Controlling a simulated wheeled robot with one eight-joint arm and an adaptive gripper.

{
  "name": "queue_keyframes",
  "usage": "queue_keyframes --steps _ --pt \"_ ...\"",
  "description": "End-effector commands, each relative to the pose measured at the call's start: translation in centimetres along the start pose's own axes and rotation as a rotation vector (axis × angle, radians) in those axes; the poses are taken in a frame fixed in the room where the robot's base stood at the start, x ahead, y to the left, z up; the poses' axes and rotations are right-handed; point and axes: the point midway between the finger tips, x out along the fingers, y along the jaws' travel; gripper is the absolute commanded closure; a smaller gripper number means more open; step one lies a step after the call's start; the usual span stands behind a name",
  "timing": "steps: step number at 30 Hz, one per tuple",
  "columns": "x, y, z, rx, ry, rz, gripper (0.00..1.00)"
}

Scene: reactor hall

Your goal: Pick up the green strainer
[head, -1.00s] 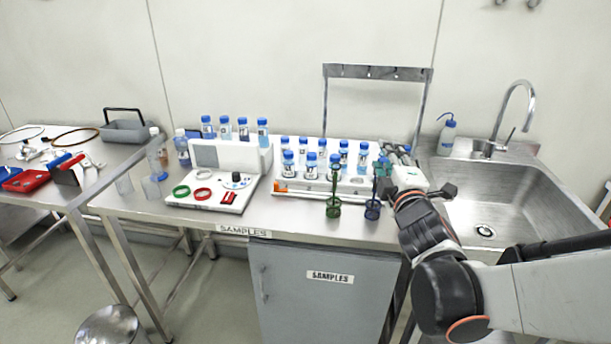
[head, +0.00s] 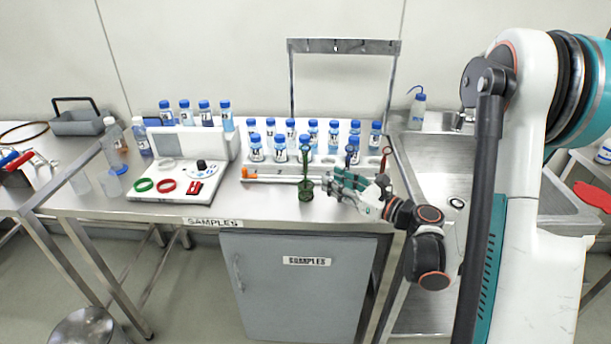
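The green strainer (head: 306,188) stands upright near the front edge of the steel counter, its basket low and its thin handle rising to a loop. My gripper (head: 332,183) is low over the counter just right of it, with its fingers pointing left toward it. A small gap seems to remain between the fingertips and the strainer. The gripper is seen too small and side-on to tell how far the fingers are apart. The dark blue strainer's handle (head: 350,153) shows behind my gripper; its basket is hidden.
Several blue-capped bottles (head: 280,149) stand in a white rack behind the strainer. A white rod with an orange end (head: 272,178) lies left of it. The sink (head: 440,190) is right, partly hidden by my arm.

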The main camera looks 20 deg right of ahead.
Motion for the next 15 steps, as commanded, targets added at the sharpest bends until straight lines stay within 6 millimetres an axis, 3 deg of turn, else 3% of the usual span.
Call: queue_keyframes --steps 6,15 --pt "4.2 0.0 0.4 0.002 -0.001 0.002 0.65" --pt "6.3 0.0 0.0 0.004 -0.002 -0.001 0.65"
